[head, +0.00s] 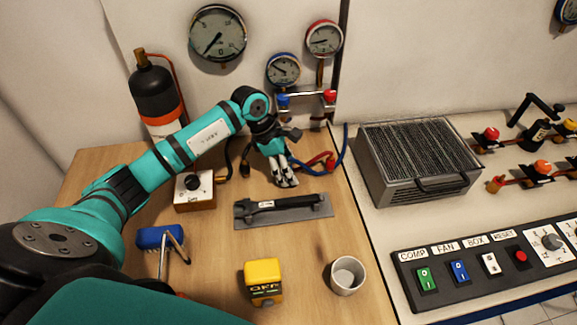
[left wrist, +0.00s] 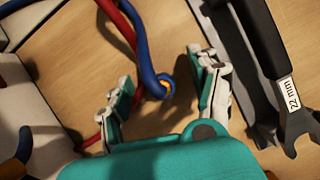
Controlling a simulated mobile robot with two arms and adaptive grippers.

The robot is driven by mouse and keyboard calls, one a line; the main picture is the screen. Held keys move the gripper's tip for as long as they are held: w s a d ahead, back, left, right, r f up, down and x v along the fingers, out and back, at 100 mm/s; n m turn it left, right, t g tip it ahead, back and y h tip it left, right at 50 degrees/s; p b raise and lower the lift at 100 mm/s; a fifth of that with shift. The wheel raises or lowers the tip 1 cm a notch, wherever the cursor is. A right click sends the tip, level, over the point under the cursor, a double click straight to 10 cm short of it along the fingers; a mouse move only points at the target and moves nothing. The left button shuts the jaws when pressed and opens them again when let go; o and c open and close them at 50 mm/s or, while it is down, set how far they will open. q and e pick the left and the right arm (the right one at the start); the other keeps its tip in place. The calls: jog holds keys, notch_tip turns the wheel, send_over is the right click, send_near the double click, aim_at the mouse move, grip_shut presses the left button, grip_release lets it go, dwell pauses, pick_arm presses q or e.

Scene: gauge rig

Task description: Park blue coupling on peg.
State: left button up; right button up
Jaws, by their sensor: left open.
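My left gripper (head: 285,182) is over the wooden table, pointing down behind the grey tray. In the left wrist view its two fingers (left wrist: 165,92) are spread apart. The end of the blue hose (left wrist: 143,45) shows between and below them, with a small orange-yellow centre; this looks like the blue coupling (left wrist: 167,87). Nothing is visibly gripped. In the head view the gripper hides that end, while the blue hose (head: 341,157) loops to its right beside a red hose (head: 318,160). I cannot make out the peg. My right gripper is not in view.
A 22 mm wrench (head: 283,202) lies on the grey tray (head: 250,219), close to the gripper. The gauge manifold (head: 305,98) is behind.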

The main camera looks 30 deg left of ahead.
pick_arm(q)
jog(key=v, duration=1.2)
dwell(0.3)
